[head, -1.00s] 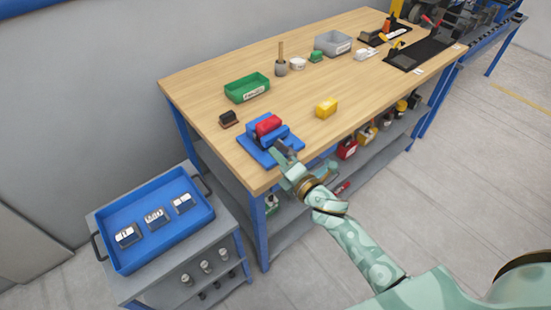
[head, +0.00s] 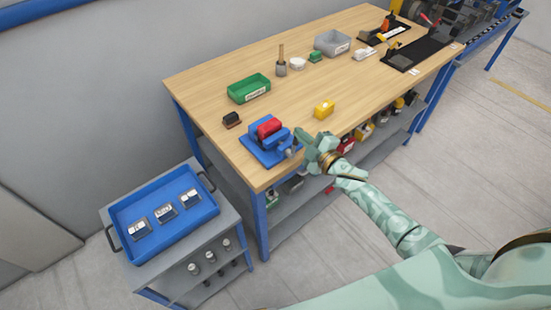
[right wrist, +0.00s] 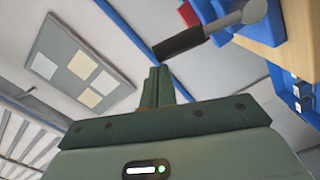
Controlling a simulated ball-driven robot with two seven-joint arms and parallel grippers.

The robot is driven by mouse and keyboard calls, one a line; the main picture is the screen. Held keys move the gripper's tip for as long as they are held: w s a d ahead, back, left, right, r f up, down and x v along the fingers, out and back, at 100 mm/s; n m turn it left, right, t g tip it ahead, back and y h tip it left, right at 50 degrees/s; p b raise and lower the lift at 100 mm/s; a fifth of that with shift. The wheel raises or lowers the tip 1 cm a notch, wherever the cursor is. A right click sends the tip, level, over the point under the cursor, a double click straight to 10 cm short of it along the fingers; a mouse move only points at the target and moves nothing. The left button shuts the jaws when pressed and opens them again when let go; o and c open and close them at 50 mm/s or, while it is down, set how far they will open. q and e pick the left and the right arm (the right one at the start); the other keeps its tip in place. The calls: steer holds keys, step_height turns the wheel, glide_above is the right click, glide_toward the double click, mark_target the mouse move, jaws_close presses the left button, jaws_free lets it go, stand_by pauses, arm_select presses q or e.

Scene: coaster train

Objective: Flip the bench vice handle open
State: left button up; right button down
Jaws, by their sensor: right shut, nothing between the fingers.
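The blue bench vice (head: 258,146), with a red block (head: 268,127) in it, sits at the near left corner of the wooden bench. Its handle, a grey lever with a black grip (right wrist: 180,43), shows in the right wrist view. The black grip sticks out beyond the blue vice body (right wrist: 262,30). My right gripper (head: 303,136) is just right of the vice, apart from it. In the right wrist view its fingers (right wrist: 158,84) are together and empty, a little below the black grip. In the head view the handle is small and its angle is hard to read. My left gripper is out of view.
The wooden bench (head: 215,85) also bears a yellow block (head: 324,109), a green bin (head: 249,89), a small dark block (head: 231,119) and a grey bin (head: 332,42). A trolley with a blue tray (head: 172,236) stands at the left.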

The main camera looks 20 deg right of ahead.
arm_select(q)
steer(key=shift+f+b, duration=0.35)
steer(key=shift+b, duration=0.05)
arm_select(e)
steer(key=shift+w+d+f+m, duration=0.25)
steer(key=shift+d+m, duration=0.4)
steer(key=shift+d, duration=0.15)
steer(key=shift+w+d+f+m, duration=0.3)
steer(key=shift+d+m, duration=0.3)
steer(key=shift+d, duration=0.15)
steer(key=shift+w+d+f+m, duration=0.25)
steer(key=shift+d+m, duration=0.4)
steer(key=shift+d, duration=0.15)
